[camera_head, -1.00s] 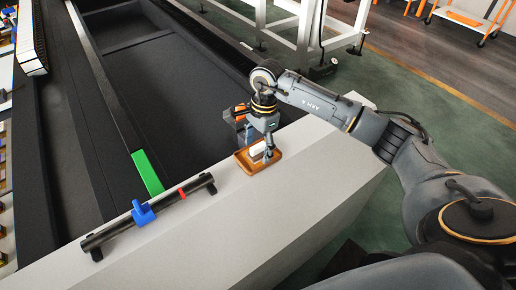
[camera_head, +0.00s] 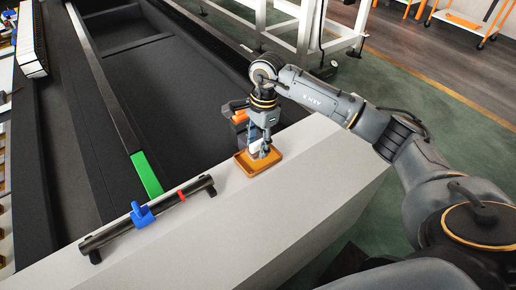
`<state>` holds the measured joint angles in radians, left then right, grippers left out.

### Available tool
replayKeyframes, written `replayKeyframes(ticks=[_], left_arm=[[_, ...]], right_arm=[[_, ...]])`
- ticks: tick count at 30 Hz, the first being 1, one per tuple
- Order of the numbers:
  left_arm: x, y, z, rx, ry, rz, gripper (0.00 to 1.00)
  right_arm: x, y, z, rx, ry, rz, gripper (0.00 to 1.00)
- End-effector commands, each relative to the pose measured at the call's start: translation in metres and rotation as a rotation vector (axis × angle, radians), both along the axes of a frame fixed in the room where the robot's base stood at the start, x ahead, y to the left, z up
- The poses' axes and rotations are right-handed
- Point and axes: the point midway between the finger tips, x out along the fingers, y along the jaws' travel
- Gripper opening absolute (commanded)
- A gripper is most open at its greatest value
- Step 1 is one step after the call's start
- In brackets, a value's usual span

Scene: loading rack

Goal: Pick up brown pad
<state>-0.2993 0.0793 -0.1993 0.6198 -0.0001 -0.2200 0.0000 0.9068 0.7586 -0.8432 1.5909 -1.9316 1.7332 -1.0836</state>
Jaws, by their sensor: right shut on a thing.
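A shallow orange-brown tray (camera_head: 243,164) sits on the light grey ledge. My right gripper (camera_head: 260,151) points down just above the tray and is shut on a small block (camera_head: 254,146). The block's white side shows; the fingers cover part of it. It looks tilted and raised within or just above the tray, and I cannot tell if it still touches. No separate brown pad can be made out; the block's other sides are hidden. My left gripper is not in view.
A black bar (camera_head: 172,203) with a blue clamp (camera_head: 142,215) and a red band lies on the ledge, left of the tray. A dark recessed bed with a green strip (camera_head: 147,174) lies beyond. The ledge's near right part is clear.

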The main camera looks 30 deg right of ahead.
Motion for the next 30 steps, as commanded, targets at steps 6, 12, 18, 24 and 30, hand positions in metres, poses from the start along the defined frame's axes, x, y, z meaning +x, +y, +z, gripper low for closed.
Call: replayKeyframes(ticks=[6, 12, 18, 24, 30], left_arm=[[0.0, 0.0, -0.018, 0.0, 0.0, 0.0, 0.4], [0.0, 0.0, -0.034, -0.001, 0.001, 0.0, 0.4], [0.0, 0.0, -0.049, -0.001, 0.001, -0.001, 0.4], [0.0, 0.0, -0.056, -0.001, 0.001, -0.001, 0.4], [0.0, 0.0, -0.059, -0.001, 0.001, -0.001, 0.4]], right_arm=[[-0.005, 0.022, 0.034, 0.001, -0.009, 0.005, 0.11], [-0.016, 0.054, 0.072, 0.0, -0.008, 0.007, 0.11], [-0.029, 0.093, 0.088, 0.0, -0.005, 0.006, 0.11], [-0.038, 0.119, 0.102, -0.001, -0.003, 0.003, 0.11], [-0.042, 0.131, 0.109, -0.001, -0.001, 0.001, 0.11]])
